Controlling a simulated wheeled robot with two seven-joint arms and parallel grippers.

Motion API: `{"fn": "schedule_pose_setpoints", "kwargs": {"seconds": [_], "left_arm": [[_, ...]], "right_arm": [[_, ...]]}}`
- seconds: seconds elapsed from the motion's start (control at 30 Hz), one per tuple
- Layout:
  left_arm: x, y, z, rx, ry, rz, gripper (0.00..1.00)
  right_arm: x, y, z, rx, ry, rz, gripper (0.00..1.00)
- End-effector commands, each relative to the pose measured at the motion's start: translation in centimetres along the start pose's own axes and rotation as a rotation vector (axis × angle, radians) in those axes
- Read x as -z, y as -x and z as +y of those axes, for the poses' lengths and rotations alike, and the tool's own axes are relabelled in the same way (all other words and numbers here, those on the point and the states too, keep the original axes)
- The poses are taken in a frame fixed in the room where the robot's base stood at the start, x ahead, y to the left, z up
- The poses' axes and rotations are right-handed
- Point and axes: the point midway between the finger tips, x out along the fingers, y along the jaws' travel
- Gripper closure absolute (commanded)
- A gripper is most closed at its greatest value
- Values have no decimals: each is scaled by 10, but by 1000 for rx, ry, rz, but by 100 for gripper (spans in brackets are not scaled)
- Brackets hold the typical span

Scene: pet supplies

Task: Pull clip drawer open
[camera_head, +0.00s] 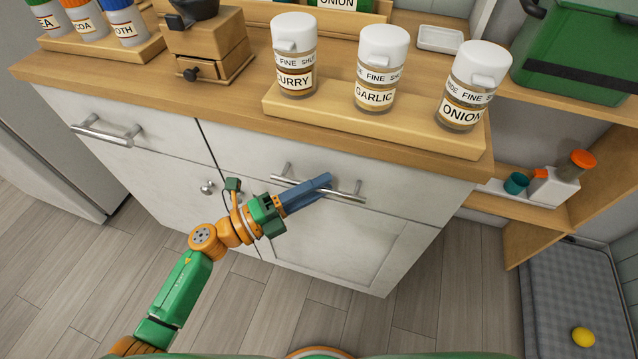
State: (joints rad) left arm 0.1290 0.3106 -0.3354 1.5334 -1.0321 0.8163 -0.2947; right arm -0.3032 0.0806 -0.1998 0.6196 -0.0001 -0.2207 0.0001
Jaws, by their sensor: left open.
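A white cabinet has two drawers under its wooden top, and both look closed. The right drawer (405,192) has a metal bar handle (350,197). The left drawer (165,137) has a similar handle (107,134). No label shows which one is the clip drawer. My left gripper (322,184) is open, with its blue fingers at the middle of the right drawer's handle. The fingers hide part of the bar, and I cannot tell whether they touch it or straddle it. My right gripper is not in view.
Spice jars labelled curry (294,60), garlic (380,75) and onion (470,90) stand on a wooden riser (300,107) above the drawer. A wooden grinder (205,45) stands left of them. Open shelves (545,220) adjoin at right. The floor (60,270) before the cabinet is clear.

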Motion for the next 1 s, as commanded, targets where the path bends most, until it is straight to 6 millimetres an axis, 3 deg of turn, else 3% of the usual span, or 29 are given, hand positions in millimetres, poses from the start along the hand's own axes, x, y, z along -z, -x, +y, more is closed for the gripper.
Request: {"fn": "schedule_pose_setpoints", "kwargs": {"seconds": [0.2, 0.37, 1.0], "left_arm": [[0, -1, 1, 0, 2, -1, 55], [0, -1, 1, 0, 2, -1, 99], [0, -1, 0, 1, 3, -3, 100]], "right_arm": [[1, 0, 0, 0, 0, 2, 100], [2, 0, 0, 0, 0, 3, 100], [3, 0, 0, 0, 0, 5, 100]]}}
